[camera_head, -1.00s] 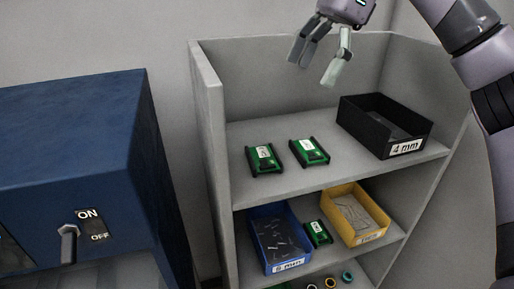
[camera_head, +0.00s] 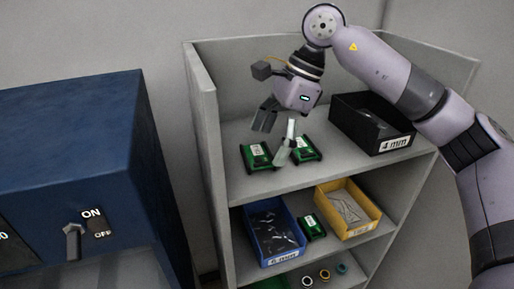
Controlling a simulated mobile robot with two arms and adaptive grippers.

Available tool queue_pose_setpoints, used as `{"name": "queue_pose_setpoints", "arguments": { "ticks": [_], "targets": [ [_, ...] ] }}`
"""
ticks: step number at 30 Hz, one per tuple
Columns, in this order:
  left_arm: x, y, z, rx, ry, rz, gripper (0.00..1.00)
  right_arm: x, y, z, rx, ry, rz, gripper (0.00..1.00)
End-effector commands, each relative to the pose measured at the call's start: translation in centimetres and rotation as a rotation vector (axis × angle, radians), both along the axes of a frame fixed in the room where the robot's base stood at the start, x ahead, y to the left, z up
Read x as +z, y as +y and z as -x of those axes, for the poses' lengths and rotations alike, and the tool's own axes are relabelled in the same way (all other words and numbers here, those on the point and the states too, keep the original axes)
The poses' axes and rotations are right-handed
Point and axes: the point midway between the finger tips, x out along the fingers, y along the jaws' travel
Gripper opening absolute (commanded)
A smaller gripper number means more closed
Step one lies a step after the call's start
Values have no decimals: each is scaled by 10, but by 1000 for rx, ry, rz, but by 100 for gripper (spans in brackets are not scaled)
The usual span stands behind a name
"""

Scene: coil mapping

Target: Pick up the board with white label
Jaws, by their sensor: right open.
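Two green boards with white labels lie on the top shelf. The left board (camera_head: 257,157) is in clear view; the right board (camera_head: 307,148) is partly hidden behind a finger of my right gripper. A third green board (camera_head: 312,227) with a white label sits on the middle shelf between two bins. My right gripper (camera_head: 274,140) is open and empty, pointing down above the top shelf, with its fingers in front of the two upper boards. I cannot tell whether it touches either one. My left gripper is not in view.
A black bin (camera_head: 371,128) marked 4 mm stands at the right of the top shelf. A blue bin (camera_head: 275,259) marked 6 mm and a yellow bin (camera_head: 347,233) are on the middle shelf. Several rings lie below. A blue machine (camera_head: 70,150) with an ON/OFF switch stands left of the shelf.

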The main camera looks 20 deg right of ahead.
Motion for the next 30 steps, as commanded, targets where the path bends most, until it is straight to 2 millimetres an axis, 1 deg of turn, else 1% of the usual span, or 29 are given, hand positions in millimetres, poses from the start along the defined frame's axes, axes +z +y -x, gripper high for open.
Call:
{"name": "queue_pose_setpoints", "arguments": {
  "ticks": [1,4,11,30],
  "targets": [
    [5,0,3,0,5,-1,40,-4,2,0,0,1,1,90],
    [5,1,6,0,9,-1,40,-11,5,0,0,1,0,90],
    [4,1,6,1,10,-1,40,-13,5,0,0,0,-1,89],
    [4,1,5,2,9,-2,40,-12,5,0,1,0,-1,47]
  ]
}}
